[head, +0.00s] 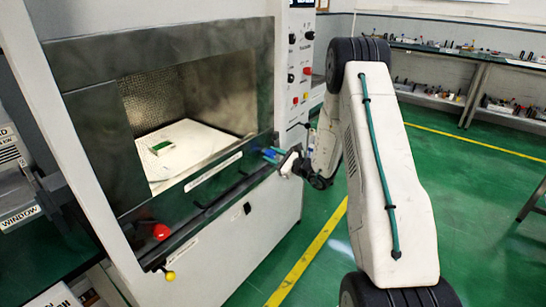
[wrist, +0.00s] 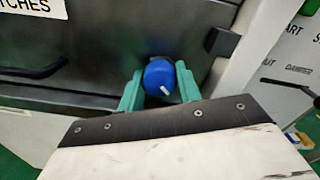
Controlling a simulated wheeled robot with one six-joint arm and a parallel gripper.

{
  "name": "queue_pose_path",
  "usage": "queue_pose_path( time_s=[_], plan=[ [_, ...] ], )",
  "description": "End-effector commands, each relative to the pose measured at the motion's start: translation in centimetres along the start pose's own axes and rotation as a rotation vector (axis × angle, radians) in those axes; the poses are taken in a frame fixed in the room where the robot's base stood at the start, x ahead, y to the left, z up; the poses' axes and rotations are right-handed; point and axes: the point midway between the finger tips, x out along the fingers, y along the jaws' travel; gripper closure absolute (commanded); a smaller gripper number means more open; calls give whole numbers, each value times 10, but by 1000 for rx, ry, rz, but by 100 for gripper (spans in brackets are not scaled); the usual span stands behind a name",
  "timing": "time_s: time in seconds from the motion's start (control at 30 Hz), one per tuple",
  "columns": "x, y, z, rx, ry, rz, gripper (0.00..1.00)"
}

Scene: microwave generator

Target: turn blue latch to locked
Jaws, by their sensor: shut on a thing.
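The blue latch (wrist: 159,78) is a round blue knob with a white mark on its face, seen in the wrist view. The mark points down and to the right. My gripper (wrist: 158,88) has its two green fingers on either side of the knob and is shut on it. In the head view the blue latch (head: 270,155) is a small blue spot at the right end of the machine's lower front ledge. My gripper (head: 283,159) reaches it there from the right, and the fingers are hard to make out.
The microwave chamber (head: 190,100) is visible, with a small green block (head: 162,147) on its white floor plate. A red knob (head: 161,231) and a yellow knob (head: 170,276) sit at the front's lower left. A control panel (head: 300,60) rises above the latch.

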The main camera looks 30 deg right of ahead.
Motion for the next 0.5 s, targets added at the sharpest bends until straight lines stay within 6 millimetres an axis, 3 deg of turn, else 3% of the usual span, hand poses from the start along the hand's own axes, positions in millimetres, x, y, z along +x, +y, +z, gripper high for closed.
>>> queue_pose_path(
  time_s=[0.5],
  plan=[
    [0,0,0,-486,0,0,89]
  ],
)
